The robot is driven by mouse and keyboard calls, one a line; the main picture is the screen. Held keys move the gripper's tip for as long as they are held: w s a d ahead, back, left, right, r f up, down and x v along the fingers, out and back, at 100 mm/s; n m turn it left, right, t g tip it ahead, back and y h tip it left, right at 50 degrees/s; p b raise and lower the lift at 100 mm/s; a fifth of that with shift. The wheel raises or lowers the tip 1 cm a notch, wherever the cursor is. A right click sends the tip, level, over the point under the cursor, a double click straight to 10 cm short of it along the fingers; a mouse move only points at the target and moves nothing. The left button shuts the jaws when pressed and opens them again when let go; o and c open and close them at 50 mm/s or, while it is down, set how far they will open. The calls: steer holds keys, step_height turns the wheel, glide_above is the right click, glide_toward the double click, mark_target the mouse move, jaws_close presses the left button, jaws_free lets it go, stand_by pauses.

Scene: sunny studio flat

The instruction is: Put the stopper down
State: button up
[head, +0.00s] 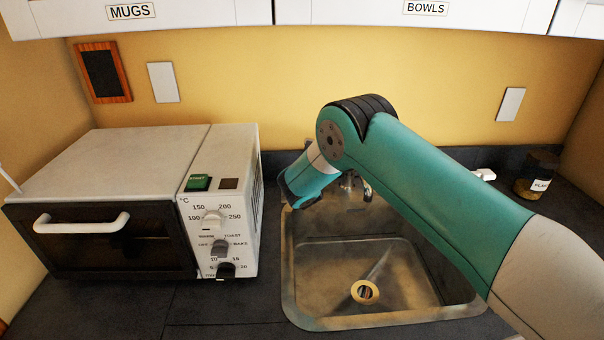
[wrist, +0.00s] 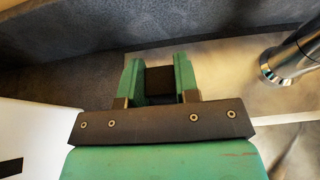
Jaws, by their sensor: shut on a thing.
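My gripper (wrist: 158,82) is shut on a small dark block-like thing, which I take to be the stopper (wrist: 159,79), seen between the two green fingers in the wrist view.
A white toaster oven (head: 150,155) stands left of the sink, close to my gripper. The tap (wrist: 285,62) is at the right in the wrist view. A labelled jar (head: 538,178) stands on the dark counter (head: 225,318) at the right. Cupboards (head: 420,12) hang above.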

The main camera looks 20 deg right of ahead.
steer(key=shift+f, duration=0.15)
steer(key=o, duration=0.9)
